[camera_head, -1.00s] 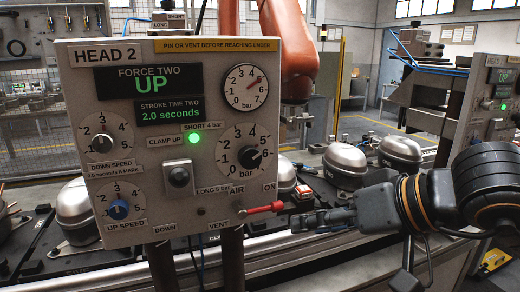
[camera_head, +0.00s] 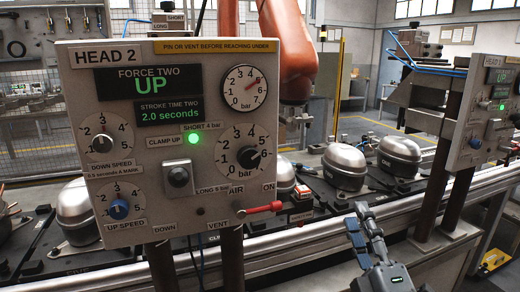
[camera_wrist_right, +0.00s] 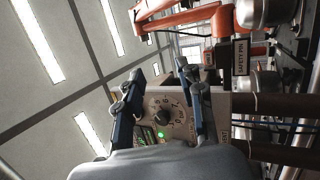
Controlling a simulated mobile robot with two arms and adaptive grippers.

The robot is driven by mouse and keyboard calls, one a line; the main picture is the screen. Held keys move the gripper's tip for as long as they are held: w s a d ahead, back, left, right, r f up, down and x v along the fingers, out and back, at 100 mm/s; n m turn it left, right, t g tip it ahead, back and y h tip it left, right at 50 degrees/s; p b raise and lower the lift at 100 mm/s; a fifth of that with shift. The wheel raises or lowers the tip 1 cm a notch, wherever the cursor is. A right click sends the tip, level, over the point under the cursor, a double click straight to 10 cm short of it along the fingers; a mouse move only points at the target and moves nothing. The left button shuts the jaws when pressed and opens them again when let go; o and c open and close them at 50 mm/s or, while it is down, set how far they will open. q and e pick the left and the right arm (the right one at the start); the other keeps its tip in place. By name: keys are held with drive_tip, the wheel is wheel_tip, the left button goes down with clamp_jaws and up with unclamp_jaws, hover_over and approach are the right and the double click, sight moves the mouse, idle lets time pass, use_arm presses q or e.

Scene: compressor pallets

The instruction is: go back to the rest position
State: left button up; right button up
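My right gripper (camera_head: 358,214) is at the lower right of the head view, fingers pointing up, in front of the conveyor rail. Its two fingers stand apart with nothing between them; they also show apart in the right wrist view (camera_wrist_right: 162,78). It is clear of the HEAD 2 panel (camera_head: 150,60) and of the red AIR/VENT lever (camera_head: 262,209), which points right toward ON. The panel display (camera_head: 150,82) reads FORCE TWO UP, and the green CLAMP UP lamp (camera_head: 194,139) is lit. My left gripper is not in view.
Domed metal compressors (camera_head: 344,166) sit along the line behind the panel. A second control panel (camera_head: 492,110) on dark posts stands at the right. An orange robot arm (camera_head: 288,50) hangs behind. A rail (camera_head: 300,238) runs between the panel and my right gripper.

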drive_tip(key=s+d+f+m+g+h, duration=0.25)
drive_tip(key=f+m+g, duration=0.3)
drive_tip(key=f, duration=0.75)
drive_tip(key=s+d+f+m+g+h, duration=0.25)
drive_tip(key=f+m+g, duration=0.3)
drive_tip(key=f, duration=0.65)
drive_tip(key=s+a+f+m+g+y, duration=0.2)
drive_tip(key=s+f+m+g, duration=0.5)
drive_tip(key=s+f, duration=1)
wheel_tip(320, 180, down, 19)
drive_tip(key=s+n+g+p, duration=0.1)
drive_tip(key=s+g+p, duration=0.1)
drive_tip(key=s+p, duration=0.1)
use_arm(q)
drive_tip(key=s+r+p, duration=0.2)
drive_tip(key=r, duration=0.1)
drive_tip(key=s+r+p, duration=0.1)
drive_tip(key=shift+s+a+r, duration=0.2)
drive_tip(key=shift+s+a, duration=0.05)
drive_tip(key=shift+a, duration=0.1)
use_arm(e)
drive_tip(key=s+d+f+g, duration=0.1)
drive_tip(key=s+d+f, duration=0.2)
drive_tip(key=s+f, duration=1.1)
drive_tip(key=s, duration=0.2)
drive_tip(key=shift+s+g, duration=0.3)
drive_tip(key=shift+s, duration=0.1)
